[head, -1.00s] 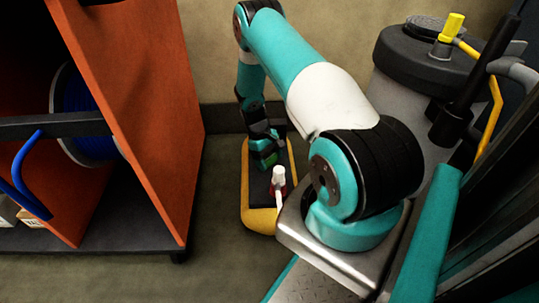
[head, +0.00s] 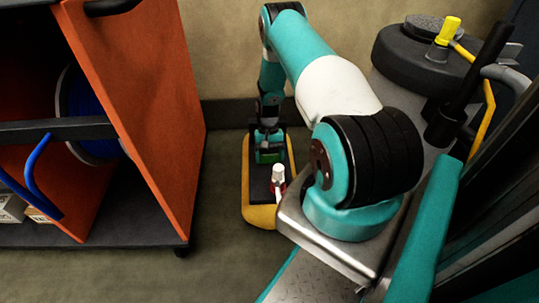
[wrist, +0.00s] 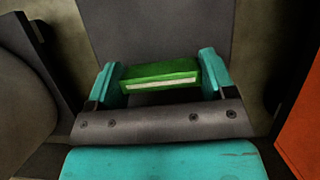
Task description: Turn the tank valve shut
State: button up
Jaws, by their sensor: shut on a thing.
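My gripper (head: 270,158) reaches down over a low unit with a yellow rim (head: 261,215) and dark top on the floor. The bar lies crosswise between the fingers, above a dark flat surface. In the head view only a little green shows below my wrist; the valve body is hidden. A red fitting with a white cap (head: 278,173) stands just in front of my gripper.
An orange-sided rack (head: 150,120) with a blue reel (head: 88,115) stands at left. A grey drum with a black lid (head: 400,50) and yellow-capped fitting (head: 447,30) stands at right. Bare floor (head: 215,180) lies between rack and yellow-rimmed unit.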

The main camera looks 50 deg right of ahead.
dwell(0.4)
jog(key=o, duration=0.9)
jog(key=p+v, duration=0.4)
jog(key=v, duration=1.3)
jog(key=shift+d+r+p, duration=0.1)
jog(key=shift+r+p, duration=0.15)
jog(key=shift+p, duration=0.15)
